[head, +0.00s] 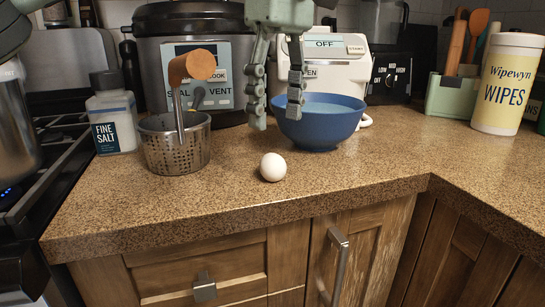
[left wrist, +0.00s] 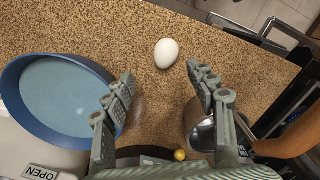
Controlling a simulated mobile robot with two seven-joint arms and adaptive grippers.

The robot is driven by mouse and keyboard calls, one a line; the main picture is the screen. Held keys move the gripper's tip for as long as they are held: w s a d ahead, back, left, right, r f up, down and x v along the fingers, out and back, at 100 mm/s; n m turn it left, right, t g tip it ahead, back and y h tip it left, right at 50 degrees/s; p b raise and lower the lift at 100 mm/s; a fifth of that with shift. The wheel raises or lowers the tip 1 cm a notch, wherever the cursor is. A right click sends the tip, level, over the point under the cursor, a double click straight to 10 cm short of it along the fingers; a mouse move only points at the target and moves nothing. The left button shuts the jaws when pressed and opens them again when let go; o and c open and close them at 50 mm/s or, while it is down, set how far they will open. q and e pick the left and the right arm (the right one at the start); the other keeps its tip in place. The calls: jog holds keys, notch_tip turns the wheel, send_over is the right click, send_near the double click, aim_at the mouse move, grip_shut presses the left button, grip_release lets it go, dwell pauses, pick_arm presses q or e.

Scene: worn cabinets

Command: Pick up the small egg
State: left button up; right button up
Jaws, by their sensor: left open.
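A small white egg (head: 273,167) lies on the speckled brown countertop (head: 330,180), in front of the blue bowl. In the left wrist view the egg (left wrist: 166,53) is beyond the fingertips, roughly between their lines. My left gripper (head: 276,108) is open and empty, pointing down above and behind the egg, apart from it. In the left wrist view its two fingers (left wrist: 163,80) are spread wide. My right gripper does not show clearly in either view.
A blue bowl (head: 317,136) stands close beside the left gripper. A perforated metal utensil holder (head: 160,152) and a salt jar (head: 112,115) stand to the left. Appliances line the back; a wipes canister (head: 505,85) is at right. The counter's front is clear around the egg.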

aim_at(273, 156)
pick_arm(q)
jog(key=f, duration=0.1)
jog(key=s+f, duration=0.1)
jog(key=f, duration=0.1)
jog(key=shift+a, duration=0.15)
jog(key=f, duration=0.2)
jog(key=f+b, duration=0.1)
jog(key=f, duration=0.1)
jog(key=shift+s+a, duration=0.15)
jog(key=shift+s, duration=0.1)
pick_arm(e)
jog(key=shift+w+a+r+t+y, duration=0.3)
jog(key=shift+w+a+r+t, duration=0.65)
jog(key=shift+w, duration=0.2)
